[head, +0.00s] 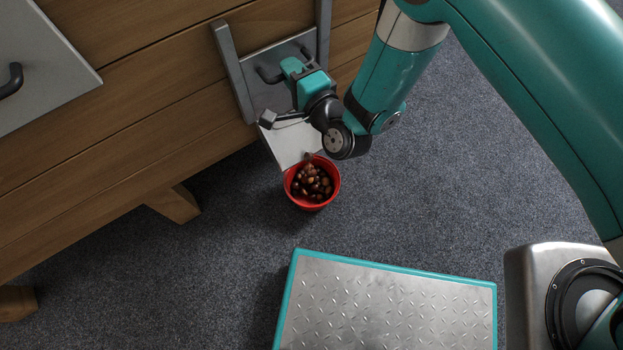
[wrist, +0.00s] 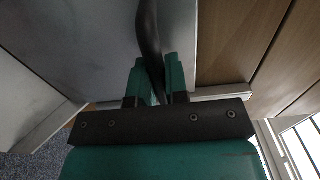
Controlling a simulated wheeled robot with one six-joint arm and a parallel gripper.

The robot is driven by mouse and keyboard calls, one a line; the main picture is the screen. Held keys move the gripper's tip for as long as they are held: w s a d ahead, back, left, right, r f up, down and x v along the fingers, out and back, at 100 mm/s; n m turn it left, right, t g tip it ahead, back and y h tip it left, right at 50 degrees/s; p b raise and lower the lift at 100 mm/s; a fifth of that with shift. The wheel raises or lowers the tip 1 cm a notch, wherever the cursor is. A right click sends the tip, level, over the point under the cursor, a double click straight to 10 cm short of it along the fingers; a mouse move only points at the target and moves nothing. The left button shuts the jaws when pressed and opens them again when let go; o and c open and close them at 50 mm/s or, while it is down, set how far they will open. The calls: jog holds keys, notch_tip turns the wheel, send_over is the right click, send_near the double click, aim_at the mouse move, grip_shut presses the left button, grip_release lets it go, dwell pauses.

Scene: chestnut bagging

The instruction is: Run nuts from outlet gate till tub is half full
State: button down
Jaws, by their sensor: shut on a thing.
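A red tub (head: 294,196) stands on the floor under a pale metal chute (head: 290,142) at the outlet. Brown chestnuts (head: 314,184) lie in the tub, and some are at the chute's lower lip. The grey outlet gate (head: 270,92) sits between two upright metal rails above the chute. My gripper (head: 283,72) is at the gate's dark handle (head: 266,76). In the wrist view my gripper's teal fingers (wrist: 158,82) are shut on the dark curved handle (wrist: 149,35). My wrist hides part of the gate and chute.
The wooden bin wall (head: 130,120) fills the upper left, with a grey panel (head: 40,60) bearing another dark handle. A wooden foot (head: 174,204) juts out below. My teal-edged metal deck (head: 385,305) is in front. Grey carpet around the tub is clear.

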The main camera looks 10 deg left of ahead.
jog(key=shift+w+d, duration=0.1)
notch_tip(320, 180, down, 4)
jog(key=b, duration=0.3)
jog(key=shift+r, duration=0.1)
jog(key=c, duration=1.3)
grip_release()
jog(key=shift+r, duration=0.25)
jog(key=o, duration=0.4)
jog(key=shift+b+v, duration=3.15)
jog(key=shift+v, duration=1.85)
